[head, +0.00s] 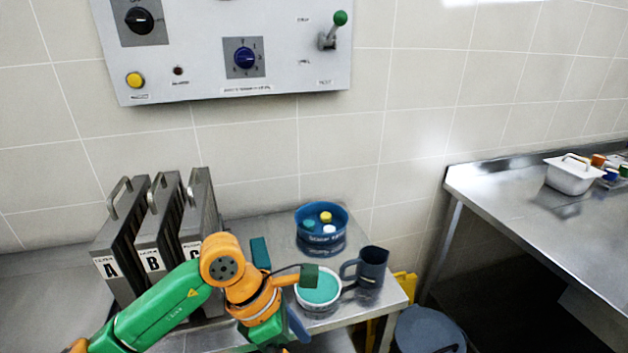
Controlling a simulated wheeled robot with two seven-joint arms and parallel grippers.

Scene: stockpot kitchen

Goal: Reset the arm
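My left arm, green and orange, comes in from the lower left and crosses in front of the labelled metal holders. My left gripper (293,328) is low at the front edge of the small steel table, just left of and below a round container with a teal top (319,287). Its fingers are mostly hidden behind the wrist and cut by view angle, so whether it is open or shut does not show. My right gripper is not in view.
Metal holders marked A (115,262), B (155,255) and C stand at left. A blue tub (321,243) with small lidded items and a dark jug (371,273) stand on the table (393,296). A control panel (205,75) hangs above. A steel counter (500,195) is at right, a grey-blue bin (428,330) below.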

